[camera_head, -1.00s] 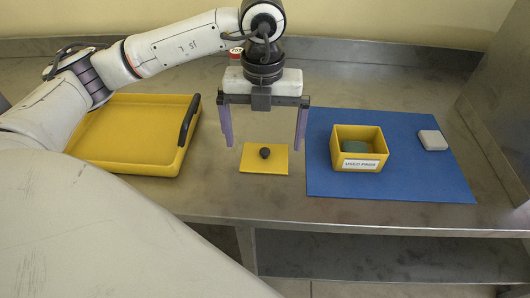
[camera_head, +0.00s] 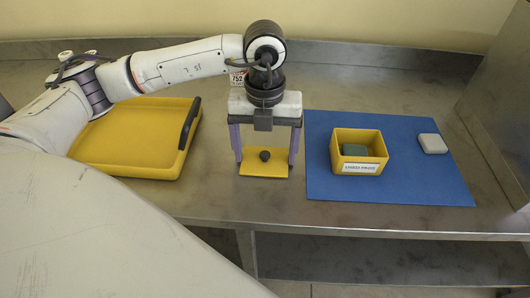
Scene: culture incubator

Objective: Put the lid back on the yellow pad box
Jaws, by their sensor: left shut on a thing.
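The yellow lid (camera_head: 264,171) with a dark round knob (camera_head: 265,155) lies flat on the metal bench, left of the blue mat, or very close above it. My left gripper (camera_head: 265,161) points down over it, its two purple fingers at the lid's left and right sides, shut on it. The yellow pad box (camera_head: 384,158) stands open on the blue mat to the right, with a white label on its front and a dark green pad (camera_head: 355,150) inside. My right gripper is out of view.
The blue mat (camera_head: 325,190) also holds a small whitish block (camera_head: 432,143) right of the box. A yellow tray (camera_head: 130,165) with a dark handle stands at the left. The bench's front edge runs close below the lid and mat.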

